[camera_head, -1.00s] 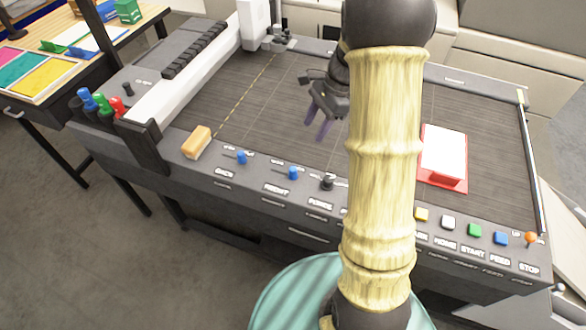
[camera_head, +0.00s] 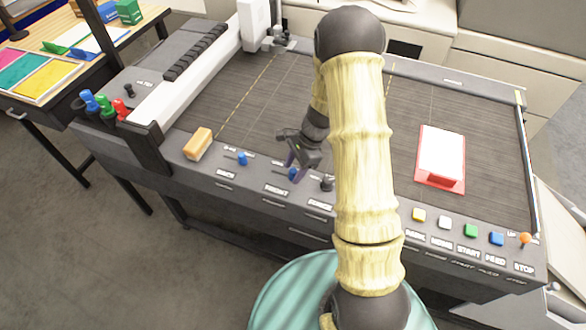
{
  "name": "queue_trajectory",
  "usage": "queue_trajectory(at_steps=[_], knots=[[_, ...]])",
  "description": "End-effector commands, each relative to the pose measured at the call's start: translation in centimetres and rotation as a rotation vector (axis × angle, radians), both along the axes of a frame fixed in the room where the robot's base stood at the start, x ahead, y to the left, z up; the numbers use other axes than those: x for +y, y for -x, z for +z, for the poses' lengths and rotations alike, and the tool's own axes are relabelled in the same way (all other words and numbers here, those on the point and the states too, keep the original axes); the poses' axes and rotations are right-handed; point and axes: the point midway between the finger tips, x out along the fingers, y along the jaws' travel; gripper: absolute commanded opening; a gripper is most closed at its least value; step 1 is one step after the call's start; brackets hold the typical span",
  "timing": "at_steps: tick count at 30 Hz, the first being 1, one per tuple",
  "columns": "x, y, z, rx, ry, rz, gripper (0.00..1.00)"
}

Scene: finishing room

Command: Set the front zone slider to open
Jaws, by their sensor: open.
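The front zone slider is a small blue knob (camera_head: 293,174) above the "FRONT" label on the machine's front panel. The small markings by the slider are too small or covered to read.
A similar blue knob (camera_head: 242,158) at "BACK" stands to the left, and a dark knob (camera_head: 327,183) stands close on the right. A tan block (camera_head: 198,144) lies at the panel's left. Coloured buttons (camera_head: 470,230) line the right. A red-framed white pad (camera_head: 441,158) lies on the dark bed.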

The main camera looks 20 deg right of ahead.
Motion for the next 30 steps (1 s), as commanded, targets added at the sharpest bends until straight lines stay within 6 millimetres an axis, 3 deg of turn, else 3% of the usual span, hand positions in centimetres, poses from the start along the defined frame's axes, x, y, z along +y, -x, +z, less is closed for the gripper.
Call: queue_trajectory(at_steps=[4,12,19,30], knots=[[0.4,0.1,-0.97,0.0,0.0,-0.001,0.48],[0.43,0.08,-1.08,-0.001,0.001,0.0,0.48],[0.42,0.08,-1.06,-0.001,0.001,0.0,0.02],[0.27,-0.4,-1.01,-0.002,0.001,-0.013,0.0]])
